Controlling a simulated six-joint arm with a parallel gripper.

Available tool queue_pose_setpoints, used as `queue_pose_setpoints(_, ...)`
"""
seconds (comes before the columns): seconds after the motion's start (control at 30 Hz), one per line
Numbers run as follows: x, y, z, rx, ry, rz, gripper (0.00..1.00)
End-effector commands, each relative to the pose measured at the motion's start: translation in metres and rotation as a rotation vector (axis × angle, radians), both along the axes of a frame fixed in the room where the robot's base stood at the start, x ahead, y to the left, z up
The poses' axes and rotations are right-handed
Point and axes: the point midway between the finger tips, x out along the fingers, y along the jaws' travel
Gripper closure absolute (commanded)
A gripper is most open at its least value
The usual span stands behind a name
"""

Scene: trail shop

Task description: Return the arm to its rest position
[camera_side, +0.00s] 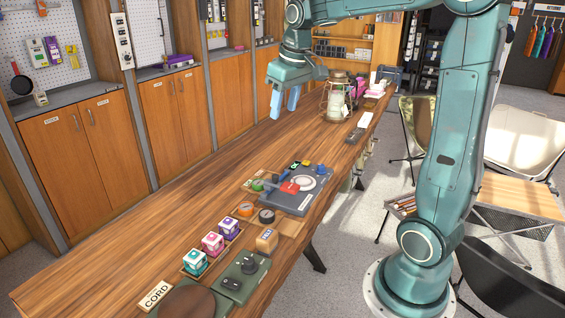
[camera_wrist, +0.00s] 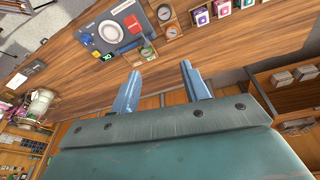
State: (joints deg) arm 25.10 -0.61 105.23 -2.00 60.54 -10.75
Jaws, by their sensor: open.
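My gripper (camera_side: 285,103) hangs in the air over the far half of the wooden counter (camera_side: 120,262), near the counter's cabinet side. Its two blue fingers are apart with nothing between them. In the wrist view, my gripper (camera_wrist: 158,88) also shows spread and empty, with the counter (camera_wrist: 215,52) beyond the fingertips. My teal arm reaches over from the right of the side view, with the elbow above the picture's top edge.
A lantern (camera_side: 338,98) stands on the counter right of my gripper. Chairs (camera_side: 520,140) stand at right. Bare counter lies along the cabinet side.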

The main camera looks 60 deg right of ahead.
Motion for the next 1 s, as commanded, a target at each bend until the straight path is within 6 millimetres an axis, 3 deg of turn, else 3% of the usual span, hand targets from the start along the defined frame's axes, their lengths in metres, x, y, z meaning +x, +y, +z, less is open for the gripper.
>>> queue_pose_setpoints(0.2,-0.035,0.053,0.008,-0.010,-0.054,0.053,0.54)
queue_pose_setpoints(0.5,-0.089,0.108,0.003,-0.012,-0.128,0.122,0.54)
queue_pose_setpoints(0.8,-0.144,0.145,-0.019,0.000,-0.200,0.191,0.54)
queue_pose_setpoints(1.0,-0.167,0.156,-0.033,0.010,-0.230,0.220,0.54)
